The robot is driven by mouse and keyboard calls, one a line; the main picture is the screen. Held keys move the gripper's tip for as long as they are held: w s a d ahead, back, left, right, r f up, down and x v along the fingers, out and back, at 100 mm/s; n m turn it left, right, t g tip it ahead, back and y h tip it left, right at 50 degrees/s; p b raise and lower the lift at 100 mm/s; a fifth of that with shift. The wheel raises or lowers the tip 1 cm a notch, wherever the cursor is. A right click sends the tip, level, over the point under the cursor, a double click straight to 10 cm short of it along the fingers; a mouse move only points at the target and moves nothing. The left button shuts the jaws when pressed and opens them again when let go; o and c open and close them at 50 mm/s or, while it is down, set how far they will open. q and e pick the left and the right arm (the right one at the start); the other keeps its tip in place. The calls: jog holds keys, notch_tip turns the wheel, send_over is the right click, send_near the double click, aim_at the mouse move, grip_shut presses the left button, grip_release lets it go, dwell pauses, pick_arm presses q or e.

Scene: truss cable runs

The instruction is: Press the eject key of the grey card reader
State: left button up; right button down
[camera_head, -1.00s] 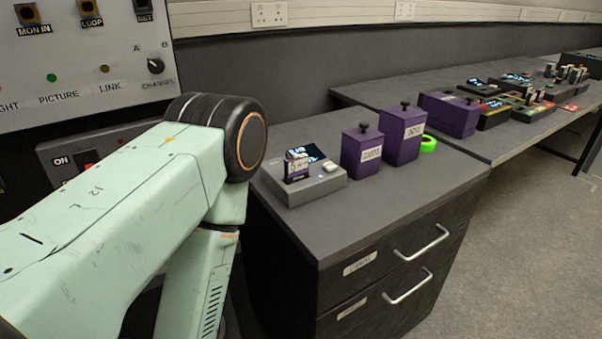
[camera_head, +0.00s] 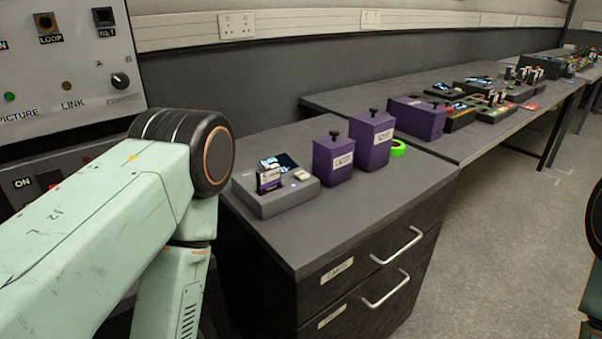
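The grey card reader (camera_head: 277,203) sits on the top of the dark drawer cabinet, near its left end. A dark screen is at the back of the reader. My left arm's pale green links fill the left of the camera_head view, apart from the reader in the picture. Its gripper is out of view. Only a sliver of my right arm shows at the right edge, without its gripper.
Two purple lidded boxes (camera_head: 333,159) (camera_head: 371,141) stand right of the reader, with a green tape roll (camera_head: 398,148) beside them. A control panel (camera_head: 62,62) is at left. Drawer handles (camera_head: 397,246) stick out in front. Floor at right is clear.

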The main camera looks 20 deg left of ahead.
pick_arm(q)
jog(key=shift+c, duration=0.2)
grip_shut()
dwell(1.5)
